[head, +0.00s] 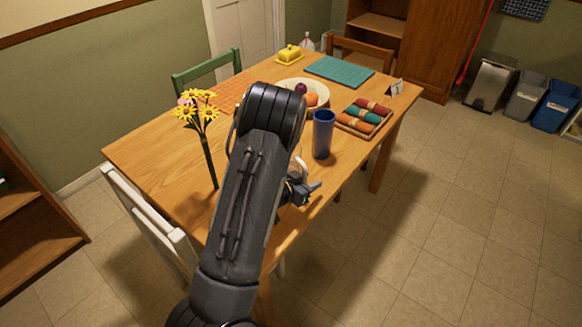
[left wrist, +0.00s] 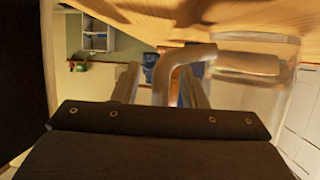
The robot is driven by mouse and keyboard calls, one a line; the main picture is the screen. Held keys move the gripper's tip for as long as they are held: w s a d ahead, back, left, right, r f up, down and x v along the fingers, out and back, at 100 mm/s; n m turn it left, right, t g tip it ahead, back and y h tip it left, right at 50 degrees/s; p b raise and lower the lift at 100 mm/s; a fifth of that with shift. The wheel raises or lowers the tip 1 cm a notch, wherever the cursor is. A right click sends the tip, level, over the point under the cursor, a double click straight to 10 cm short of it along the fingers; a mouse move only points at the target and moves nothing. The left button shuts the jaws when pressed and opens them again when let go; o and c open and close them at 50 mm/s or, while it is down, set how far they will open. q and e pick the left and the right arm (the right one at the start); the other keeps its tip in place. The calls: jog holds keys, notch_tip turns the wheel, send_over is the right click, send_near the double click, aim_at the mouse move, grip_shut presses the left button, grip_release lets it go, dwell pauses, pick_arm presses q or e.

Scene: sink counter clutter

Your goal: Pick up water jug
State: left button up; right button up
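The water jug (left wrist: 250,70) is clear, with a pale bent handle (left wrist: 178,72), and fills the upper right of the left wrist view. In the head view my arm hides most of it; a pale curved piece (head: 300,166) that looks like its handle shows beside the arm. My left gripper (head: 307,190) is at the near right edge of the table. In the left wrist view its two fingers (left wrist: 160,88) are apart, with the handle between them. A gap shows on the left side; whether the right finger touches the handle is unclear. My right gripper is not in view.
A blue tumbler (head: 323,136) stands close beyond the left gripper. A tray of colored rolls (head: 365,117), a fruit bowl (head: 319,91) and yellow flowers (head: 199,108) are on the wooden table (head: 150,148). A white chair (head: 150,220) stands at the near left.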

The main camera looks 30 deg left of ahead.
pick_arm(q)
grip_shut()
jog(key=shift+r, duration=0.25)
dwell(0.4)
jog(key=shift+r, duration=1.1)
jog(key=s+d+r+p, duration=0.1)
jog(key=s+d+r, duration=0.4)
jog(key=s+r, duration=0.5)
jog(key=shift+s+d+r, duration=0.15)
jog(key=shift+s+r, duration=0.05)
jog(key=shift+s, duration=1.2)
